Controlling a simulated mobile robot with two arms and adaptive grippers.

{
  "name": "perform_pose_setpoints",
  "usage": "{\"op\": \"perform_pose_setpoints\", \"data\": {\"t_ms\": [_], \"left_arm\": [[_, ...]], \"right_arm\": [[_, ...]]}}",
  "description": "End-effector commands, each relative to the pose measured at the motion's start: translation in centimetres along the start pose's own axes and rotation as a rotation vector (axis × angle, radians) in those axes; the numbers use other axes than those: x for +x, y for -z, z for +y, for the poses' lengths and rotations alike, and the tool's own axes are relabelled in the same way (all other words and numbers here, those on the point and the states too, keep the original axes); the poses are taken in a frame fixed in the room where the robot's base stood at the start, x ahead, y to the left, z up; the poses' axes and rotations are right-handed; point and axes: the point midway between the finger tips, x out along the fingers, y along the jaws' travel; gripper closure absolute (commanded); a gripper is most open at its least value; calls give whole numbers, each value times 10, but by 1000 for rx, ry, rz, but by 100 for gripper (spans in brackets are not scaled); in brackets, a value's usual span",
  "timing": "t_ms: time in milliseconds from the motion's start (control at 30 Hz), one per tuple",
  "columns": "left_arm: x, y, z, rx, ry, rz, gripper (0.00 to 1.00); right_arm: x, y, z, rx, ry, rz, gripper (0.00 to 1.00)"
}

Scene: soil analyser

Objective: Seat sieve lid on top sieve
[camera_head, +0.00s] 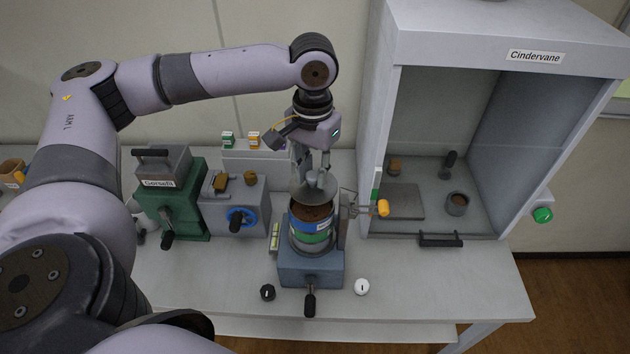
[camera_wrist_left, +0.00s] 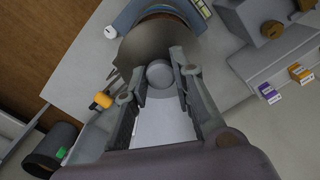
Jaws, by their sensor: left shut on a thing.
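My left gripper (camera_head: 314,172) is shut on the knob of the grey sieve lid (camera_head: 302,195), a round metal disc. In the left wrist view the knob (camera_wrist_left: 160,73) sits between the fingers and the lid (camera_wrist_left: 150,42) spreads beyond them. The lid is above the rear of the top sieve (camera_head: 313,226), which has a blue band. Brown soil shows in the open front of the sieve, so the lid is apart from its front rim. The rear rim is hidden. The sieve stack stands on a blue-grey shaker (camera_head: 311,268). My right gripper is out of view.
A fume cabinet (camera_head: 375,130) stands to the right, and an orange-ended handle (camera_head: 382,207) sticks out close to the stack's right. A green machine (camera_head: 180,205) and a grey one with a blue wheel (camera_head: 258,192) stand left. The front right tabletop (camera_head: 440,285) is clear.

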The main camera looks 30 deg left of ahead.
Motion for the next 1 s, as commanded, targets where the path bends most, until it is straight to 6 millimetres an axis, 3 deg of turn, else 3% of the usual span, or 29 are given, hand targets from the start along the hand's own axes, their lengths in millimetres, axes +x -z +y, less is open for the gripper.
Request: {"op": "perform_pose_setpoints", "data": {"t_ms": [167, 400, 533, 667, 833, 1000], "left_arm": [[-3, 1, -2, -2, -1, 1, 100], [-3, 1, -2, -2, -1, 2, 100], [-4, 1, -1, -2, -1, 0, 100], [-7, 0, -1, -1, -1, 0, 100], [17, 0, -1, -1, 0, -2, 100], [31, 0, -1, -2, 0, 0, 100]], "right_arm": [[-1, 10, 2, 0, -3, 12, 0], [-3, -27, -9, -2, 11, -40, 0], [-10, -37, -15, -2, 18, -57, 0], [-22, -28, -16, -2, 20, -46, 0], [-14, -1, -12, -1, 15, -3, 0], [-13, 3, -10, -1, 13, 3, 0]]}}
